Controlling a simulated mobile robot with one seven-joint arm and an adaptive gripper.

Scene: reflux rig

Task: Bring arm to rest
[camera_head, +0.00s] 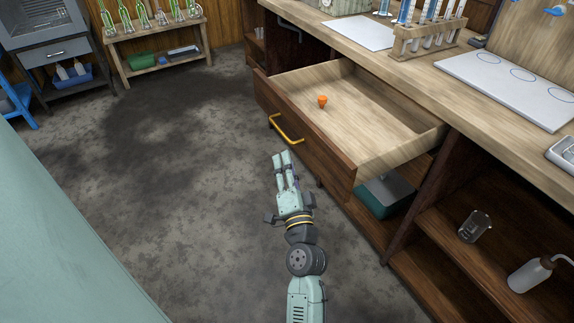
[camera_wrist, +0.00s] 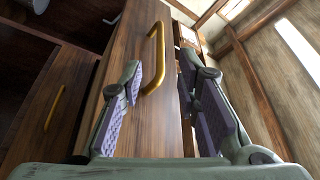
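My arm reaches forward from the bottom of the head view. My gripper (camera_head: 282,158) is over the floor in front of the pulled-out drawer, just below its yellow handle (camera_head: 286,129). In the wrist view my gripper (camera_wrist: 160,82) shows two fingers with purple pads, apart and with nothing between them. The yellow handle (camera_wrist: 156,58) and the dark wooden drawer front (camera_wrist: 145,125) show beyond the fingers. The fingers do not hold the handle. The open drawer (camera_head: 395,115) contains a small orange piece (camera_head: 322,101).
A workbench (camera_head: 400,50) with a test tube rack (camera_head: 430,37) and white mat (camera_head: 505,88) runs along the right. A low rack of flasks (camera_head: 155,47) stands at the back. The floor (camera_head: 150,160) on the left is clear.

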